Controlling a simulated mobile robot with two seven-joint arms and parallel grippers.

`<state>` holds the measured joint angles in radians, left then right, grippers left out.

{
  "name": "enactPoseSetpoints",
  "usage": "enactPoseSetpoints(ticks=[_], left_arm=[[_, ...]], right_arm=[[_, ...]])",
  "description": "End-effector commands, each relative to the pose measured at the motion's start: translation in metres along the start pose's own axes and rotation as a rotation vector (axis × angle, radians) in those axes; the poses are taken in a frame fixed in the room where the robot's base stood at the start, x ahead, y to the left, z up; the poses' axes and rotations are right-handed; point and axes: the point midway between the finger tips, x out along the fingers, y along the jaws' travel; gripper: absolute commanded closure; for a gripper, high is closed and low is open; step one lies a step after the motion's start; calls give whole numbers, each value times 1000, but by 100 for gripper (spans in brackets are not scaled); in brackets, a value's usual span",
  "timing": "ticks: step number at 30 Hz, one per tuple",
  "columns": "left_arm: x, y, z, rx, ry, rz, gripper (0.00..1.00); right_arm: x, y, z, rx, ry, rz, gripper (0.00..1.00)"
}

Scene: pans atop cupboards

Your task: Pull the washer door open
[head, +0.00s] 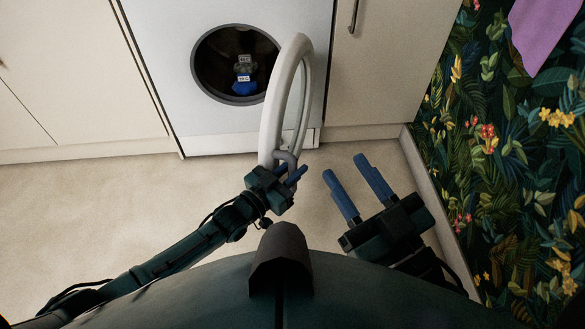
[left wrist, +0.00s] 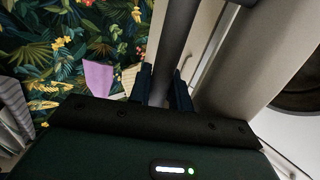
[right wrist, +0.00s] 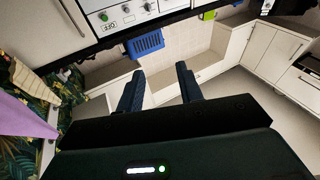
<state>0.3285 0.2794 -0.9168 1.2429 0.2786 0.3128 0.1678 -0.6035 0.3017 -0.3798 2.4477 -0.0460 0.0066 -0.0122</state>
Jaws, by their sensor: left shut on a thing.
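The white washer (head: 225,125) stands at the top of the head view, its round drum opening uncovered. Its ring-shaped white door (head: 271,115) is swung well out to the right of the opening and shows nearly edge-on. My left gripper (head: 290,178) is shut on the grey door handle (head: 286,159) at the door's near edge. In the left wrist view the dark bar of the handle (left wrist: 176,45) runs between the fingers. My right gripper (head: 344,167) is open and empty, to the right of the door and apart from it.
Dark and blue items (head: 244,78) lie inside the drum. Cream cupboards (head: 385,65) flank the washer. A leafy wall (head: 500,150) with a purple cloth (head: 545,35) bounds the right. Bare floor (head: 130,205) lies left. A blue basket (right wrist: 146,44) shows in the right wrist view.

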Motion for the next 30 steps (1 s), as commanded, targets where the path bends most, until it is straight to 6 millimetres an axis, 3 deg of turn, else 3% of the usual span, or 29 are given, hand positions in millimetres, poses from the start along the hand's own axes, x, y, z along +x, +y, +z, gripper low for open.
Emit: enactPoseSetpoints(ticks=[1,2,4,14,20,30], left_arm=[[0,2,0,-1,1,3,100],[0,2,0,-1,1,3,79],[0,2,0,-1,1,3,73],[-6,0,0,0,-1,1,73],[-41,1,-2,-1,-5,1,73],[-112,1,-2,-1,-3,2,73]], right_arm=[[0,0,0,0,1,0,64],[0,0,0,0,1,0,64],[0,0,0,0,1,0,64],[1,0,-4,-4,2,0,64],[2,2,-14,-39,-1,3,64],[-4,6,-4,-96,-57,19,64]])
